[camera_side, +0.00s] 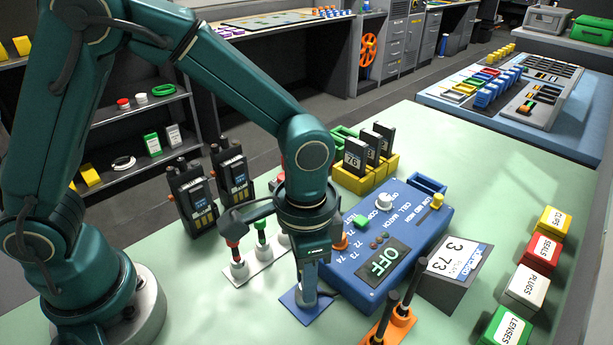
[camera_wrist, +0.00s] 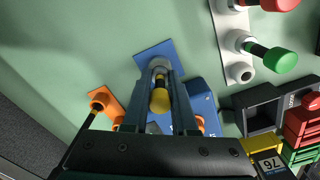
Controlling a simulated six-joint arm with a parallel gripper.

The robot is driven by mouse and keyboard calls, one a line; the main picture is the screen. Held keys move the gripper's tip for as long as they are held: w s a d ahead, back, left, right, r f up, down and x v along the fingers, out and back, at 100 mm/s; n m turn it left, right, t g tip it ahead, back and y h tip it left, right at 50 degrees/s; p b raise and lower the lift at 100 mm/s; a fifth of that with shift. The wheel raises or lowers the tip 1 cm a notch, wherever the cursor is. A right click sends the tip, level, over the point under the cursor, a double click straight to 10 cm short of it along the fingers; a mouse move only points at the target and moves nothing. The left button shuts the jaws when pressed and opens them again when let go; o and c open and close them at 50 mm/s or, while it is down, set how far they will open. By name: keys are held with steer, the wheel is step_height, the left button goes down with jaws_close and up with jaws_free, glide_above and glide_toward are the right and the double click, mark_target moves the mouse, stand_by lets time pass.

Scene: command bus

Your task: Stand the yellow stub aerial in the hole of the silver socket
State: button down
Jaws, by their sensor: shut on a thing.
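In the wrist view the yellow stub aerial (camera_wrist: 160,103) is between the two fingers of my gripper (camera_wrist: 158,85), which is shut on it. The silver socket (camera_wrist: 159,64) on its blue plate (camera_wrist: 150,53) lies directly in line beyond the aerial's tip. In the side view my gripper (camera_side: 308,292) points straight down, low over the blue plate (camera_side: 291,302). The fingers hide the aerial and most of the socket there. I cannot tell whether the aerial's lower end is inside the hole or just above it.
A white strip (camera_side: 257,263) with red and green aerials stands close left of my gripper. The blue tester box (camera_side: 375,250) stands close right. An orange holder (camera_side: 398,318) with dark rods is at the front. Two radios (camera_side: 192,198) stand behind. The front left table is clear.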

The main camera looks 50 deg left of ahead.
steer(key=c, duration=0.6)
jaws_free()
steer(key=o, duration=0.3)
steer(key=shift+r, duration=0.1)
steer(key=shift+r, duration=3.4)
